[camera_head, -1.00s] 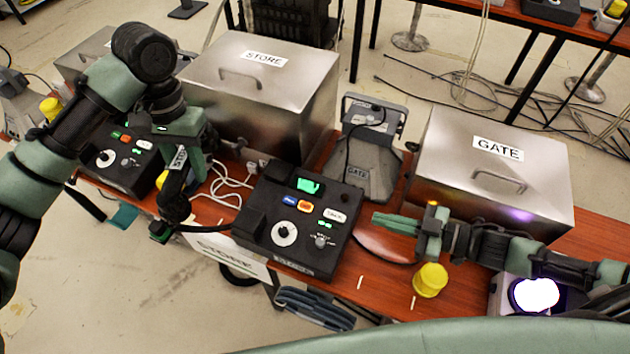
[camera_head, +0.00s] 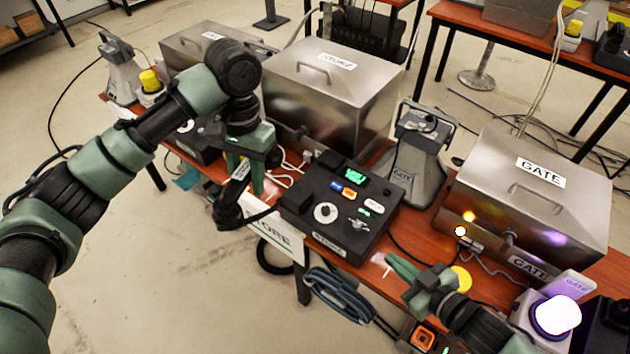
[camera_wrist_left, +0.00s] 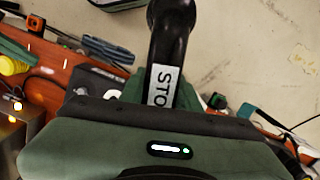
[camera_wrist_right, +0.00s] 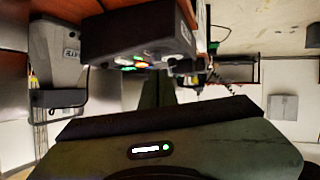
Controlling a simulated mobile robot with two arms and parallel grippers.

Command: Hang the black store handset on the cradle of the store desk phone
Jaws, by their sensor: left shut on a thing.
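The store desk phone (camera_head: 338,236) is a black box with a white dial and lit buttons, on the red-brown bench. Raised black cradle blocks (camera_head: 328,159) stand along its left side and look empty. My left gripper (camera_head: 243,172) is shut on the black store handset (camera_head: 229,211), left of the phone and apart from it. The handset hangs steeply tilted; its label and one black end show in the left wrist view (camera_wrist_left: 170,40). Its other end is hidden by the gripper. My right gripper (camera_head: 397,270) is empty, fingers together, in front of the phone's right corner.
A steel STORE box (camera_head: 340,95) stands behind the phone, and a steel GATE box (camera_head: 530,200) to the right. A grey GATE device (camera_head: 412,165) stands between them. A yellow knob (camera_head: 462,278) is beside my right gripper. Cables lie around the phone.

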